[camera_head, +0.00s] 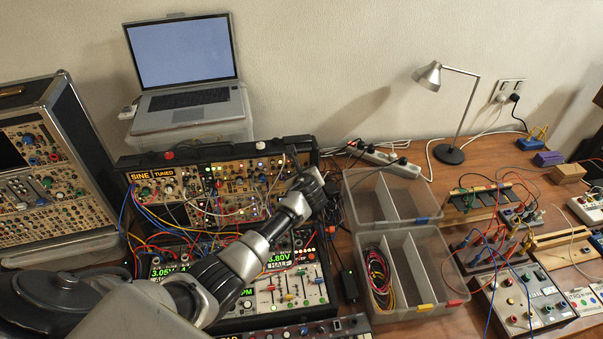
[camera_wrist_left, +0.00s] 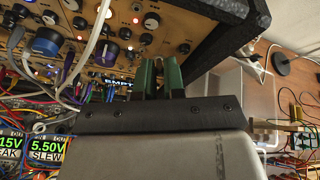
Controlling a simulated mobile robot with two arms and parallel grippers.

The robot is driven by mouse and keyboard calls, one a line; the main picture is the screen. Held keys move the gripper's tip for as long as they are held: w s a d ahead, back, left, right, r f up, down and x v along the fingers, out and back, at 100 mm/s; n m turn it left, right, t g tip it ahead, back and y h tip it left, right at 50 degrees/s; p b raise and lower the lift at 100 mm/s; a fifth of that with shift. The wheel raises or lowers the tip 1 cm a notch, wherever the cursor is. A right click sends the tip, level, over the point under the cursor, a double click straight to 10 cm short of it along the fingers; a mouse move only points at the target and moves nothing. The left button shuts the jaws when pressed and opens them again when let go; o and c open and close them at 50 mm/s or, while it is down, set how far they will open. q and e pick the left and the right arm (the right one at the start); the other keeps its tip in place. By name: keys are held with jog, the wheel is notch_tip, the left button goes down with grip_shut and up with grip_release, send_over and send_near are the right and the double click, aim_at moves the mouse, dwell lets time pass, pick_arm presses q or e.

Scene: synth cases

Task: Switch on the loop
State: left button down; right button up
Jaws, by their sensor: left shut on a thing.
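The upper synth case (camera_head: 228,183) is a panel full of knobs, patch cables and lit lamps, with small displays reading SINE and TUNED at its left end. My left arm reaches over the lower case to its right end. In the left wrist view my left gripper (camera_wrist_left: 156,78) has its green fingers close together at the wooden panel's lower edge (camera_wrist_left: 178,45). A display (camera_wrist_left: 120,84) reading EMPTY is partly hidden behind the fingers. The gripper is shut on a small control, mostly hidden, so I cannot tell its kind or position. My right gripper is not in view.
A lower case (camera_head: 285,290) has sliders and lit voltage readouts under my arm. A laptop (camera_head: 187,65) stands behind. Two clear divided bins (camera_head: 428,243) stand at the right, one holding cables. Patch cables hang close to the left of the gripper.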

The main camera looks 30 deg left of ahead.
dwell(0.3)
pick_arm(q)
jog(key=c, duration=1.6)
grip_release()
jog(key=shift+o, duration=0.5)
jog(key=shift+w+f, duration=0.1)
jog(key=shift+f, duration=0.05)
jog(key=b+v, duration=0.1)
jog(key=v, duration=0.9)
jog(key=shift+s+d+r+b, duration=0.2)
jog(key=shift+s+b, duration=0.05)
jog(key=shift+b, duration=0.15)
